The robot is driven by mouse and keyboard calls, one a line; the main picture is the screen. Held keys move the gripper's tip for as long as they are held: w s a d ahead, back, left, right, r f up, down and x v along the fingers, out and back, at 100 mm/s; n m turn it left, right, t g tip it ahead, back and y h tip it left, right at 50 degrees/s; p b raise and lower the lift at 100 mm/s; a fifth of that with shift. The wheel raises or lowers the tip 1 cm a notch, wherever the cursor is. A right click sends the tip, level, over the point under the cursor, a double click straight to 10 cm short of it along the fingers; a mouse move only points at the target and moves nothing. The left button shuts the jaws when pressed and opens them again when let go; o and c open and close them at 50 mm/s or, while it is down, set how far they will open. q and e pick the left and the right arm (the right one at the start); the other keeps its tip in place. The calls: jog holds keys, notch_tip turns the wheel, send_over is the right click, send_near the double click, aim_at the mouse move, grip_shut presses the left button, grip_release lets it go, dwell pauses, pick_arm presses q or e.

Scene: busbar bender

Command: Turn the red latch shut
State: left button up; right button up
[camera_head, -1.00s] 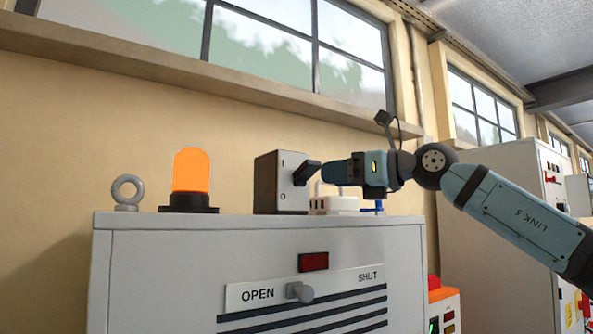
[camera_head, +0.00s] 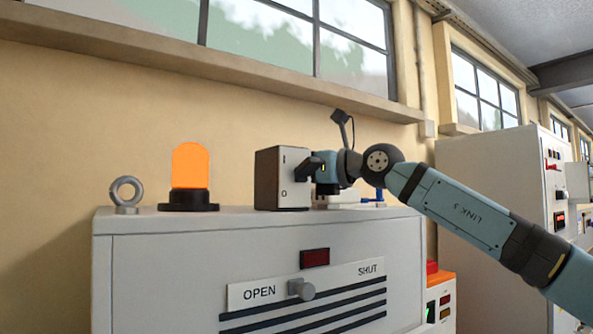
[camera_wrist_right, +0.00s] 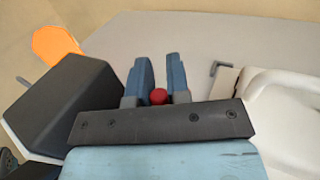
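In the right wrist view a small red rounded piece (camera_wrist_right: 158,97), perhaps the end of the red latch, shows between the two blue fingers of my right gripper (camera_wrist_right: 158,68). The fingers stand apart, with a narrow gap beside the red piece; I cannot tell whether they touch it. In the head view the red piece is not visible. There my right gripper is just right of the black lever (camera_head: 309,168) on the dark switch box (camera_head: 283,179), its fingertips hidden. My left gripper is not in view.
The grey cabinet (camera_head: 160,270) carries an orange beacon (camera_head: 190,168), a lifting eye (camera_head: 126,193) and a white block (camera_head: 338,198). Its front has a grey knob (camera_head: 301,289) on an OPEN/SHUT plate and a dark red window (camera_head: 314,258). A wall stands behind.

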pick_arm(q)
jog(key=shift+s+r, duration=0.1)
pick_arm(e)
grip_shut()
jog(key=shift+w+d+n+g+y, duration=0.15)
jog(key=shift+n+g+y, duration=0.4)
jog(key=shift+g, duration=0.45)
jog(key=n+g, duration=0.1)
jog(key=g, duration=0.1)
jog(key=n+g, duration=0.1)
jog(key=shift+w+d+n+g+y, duration=0.15)
jog(key=shift+d+n+g+y, duration=0.15)
jog(key=shift+n+y, duration=0.05)
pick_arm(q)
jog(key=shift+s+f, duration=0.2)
pick_arm(e)
jog(key=shift+d+n+g, duration=0.1)
jog(key=shift+n+g, duration=0.3)
jog(key=shift+g, duration=0.3)
jog(key=o, duration=0.7)
grip_release()
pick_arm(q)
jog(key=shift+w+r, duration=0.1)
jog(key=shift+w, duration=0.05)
